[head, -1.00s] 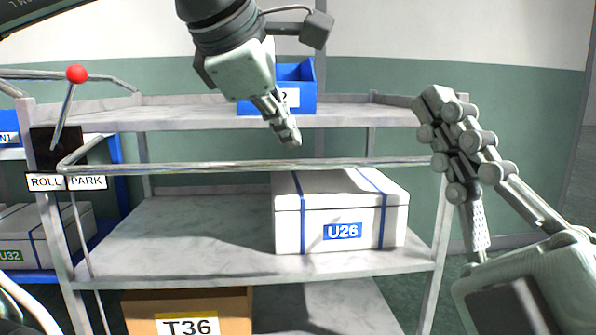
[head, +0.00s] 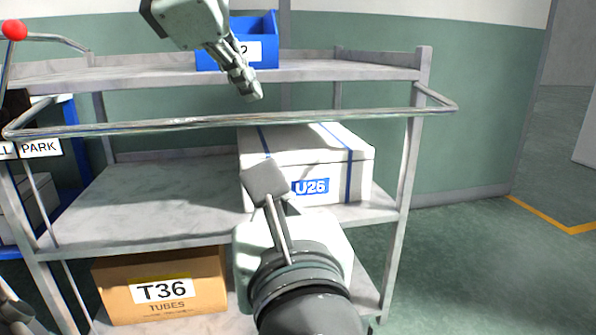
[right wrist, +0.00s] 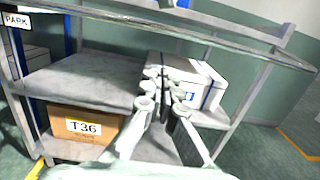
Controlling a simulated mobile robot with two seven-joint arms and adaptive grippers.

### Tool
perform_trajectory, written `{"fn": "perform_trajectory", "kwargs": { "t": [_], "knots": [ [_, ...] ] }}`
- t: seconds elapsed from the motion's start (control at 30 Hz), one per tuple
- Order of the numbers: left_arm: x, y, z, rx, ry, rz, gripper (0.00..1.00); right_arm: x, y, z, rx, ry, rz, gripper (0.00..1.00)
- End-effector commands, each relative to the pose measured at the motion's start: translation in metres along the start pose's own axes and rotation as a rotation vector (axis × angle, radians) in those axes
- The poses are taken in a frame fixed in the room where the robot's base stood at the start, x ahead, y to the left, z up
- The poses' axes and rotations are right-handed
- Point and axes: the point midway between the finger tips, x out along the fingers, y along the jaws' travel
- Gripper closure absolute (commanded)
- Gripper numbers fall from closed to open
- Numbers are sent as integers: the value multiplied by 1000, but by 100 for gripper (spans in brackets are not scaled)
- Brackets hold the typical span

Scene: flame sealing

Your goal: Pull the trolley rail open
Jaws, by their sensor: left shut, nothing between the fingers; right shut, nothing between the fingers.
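The trolley (head: 135,205) has grey marbled shelves. Its metal rail (head: 330,115) runs across the front below the top shelf and bends back to the post at the right end; it also shows in the right wrist view (right wrist: 215,40). My left gripper (head: 250,90) is shut and empty, pointing down just above the rail in the picture, apart from it. My right wrist is at the bottom middle of the head view and hides its fingers. In the right wrist view my right gripper (right wrist: 168,85) is shut and empty, below the rail in the picture, in front of the white box.
A white box labelled U26 (head: 350,165) sits on the middle shelf and a T36 carton (head: 205,280) on the lowest. A blue bin (head: 262,35) stands on top. A red-knobbed lever (head: 14,29) and PARK label (head: 40,148) are at left. Floor at right (head: 480,260) is clear.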

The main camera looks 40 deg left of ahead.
Motion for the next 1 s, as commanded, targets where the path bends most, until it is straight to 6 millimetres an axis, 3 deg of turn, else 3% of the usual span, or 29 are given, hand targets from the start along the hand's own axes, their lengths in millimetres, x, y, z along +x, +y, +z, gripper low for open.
{"fn": "perform_trajectory", "kwargs": {
  "t": [0.33, 0.4, 0.6, 1.0],
  "knots": [
    [0, 0, 0, 0, 0, 0, 100, 75, 0, 1, 4, 0, -2, 100],
    [0, 0, 0, 0, 0, 0, 100, 75, 0, 16, 3, -5, 1, 100],
    [0, 0, 0, 0, 0, 0, 100, 80, 0, 36, 3, -3, 1, 100],
    [0, 0, 0, 0, 0, 0, 100, 80, 0, 41, 5, -4, 0, 100]
  ]
}}
